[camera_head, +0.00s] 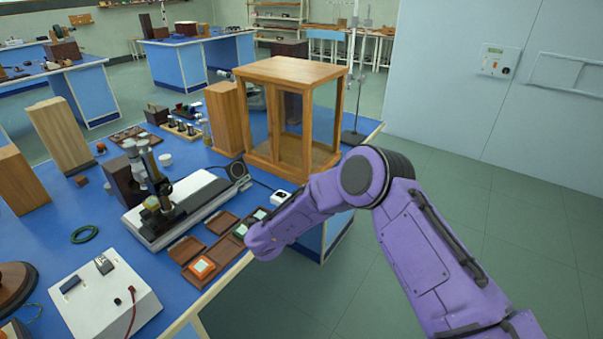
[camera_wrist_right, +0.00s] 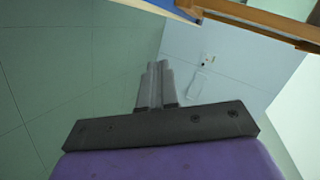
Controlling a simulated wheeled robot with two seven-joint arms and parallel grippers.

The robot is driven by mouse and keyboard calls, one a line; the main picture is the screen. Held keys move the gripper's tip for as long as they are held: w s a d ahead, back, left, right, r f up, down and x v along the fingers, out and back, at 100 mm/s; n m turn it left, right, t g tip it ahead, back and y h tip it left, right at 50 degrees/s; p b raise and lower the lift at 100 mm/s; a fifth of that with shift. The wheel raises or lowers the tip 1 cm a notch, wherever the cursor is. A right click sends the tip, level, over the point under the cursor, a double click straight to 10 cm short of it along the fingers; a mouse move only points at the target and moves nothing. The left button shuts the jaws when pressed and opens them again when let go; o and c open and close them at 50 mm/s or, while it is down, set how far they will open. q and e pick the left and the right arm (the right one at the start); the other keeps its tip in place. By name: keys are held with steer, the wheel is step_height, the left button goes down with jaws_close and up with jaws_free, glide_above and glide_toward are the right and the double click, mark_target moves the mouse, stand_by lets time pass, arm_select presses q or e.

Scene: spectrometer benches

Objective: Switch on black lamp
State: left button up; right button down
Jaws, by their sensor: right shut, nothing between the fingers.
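A small black round-headed device (camera_head: 237,171), which looks like the black lamp, stands at the right end of the white bench instrument (camera_head: 190,200). I cannot tell whether it is lit. A dark cable runs from near it towards a small white box with a dark spot (camera_head: 281,197), near the table's right edge. My right arm comes in from the right, its purple end over the table edge by the brown cases; its fingers are hidden in the head view. In the right wrist view my right gripper (camera_wrist_right: 155,84) is shut and empty. My left gripper is out of view.
A wooden glass-sided cabinet (camera_head: 290,115) stands behind the white box. Open brown cases (camera_head: 187,249) lie along the front edge. A white box with a red lead (camera_head: 104,299) is at lower left. The floor on the right is clear.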

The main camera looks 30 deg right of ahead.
steer(key=s+a+f+n+y, duration=0.1)
steer(key=s+f+n+y, duration=0.1)
steer(key=s+f+n, duration=0.55)
steer(key=s+a+f+n+g+y, duration=0.15)
steer(key=s+f, duration=0.25)
steer(key=s, duration=0.6)
steer(key=s+a+f+n+y, duration=0.1)
steer(key=s+f+n+y, duration=0.2)
steer(key=s+f+n, duration=0.4)
steer(key=s+d+n+g, duration=0.2)
steer(key=s+g, duration=0.1)
steer(key=s, duration=1.3)
steer(key=shift+s+d+y, duration=0.15)
steer(key=shift+s+y, duration=0.2)
steer(key=shift+r, duration=0.1)
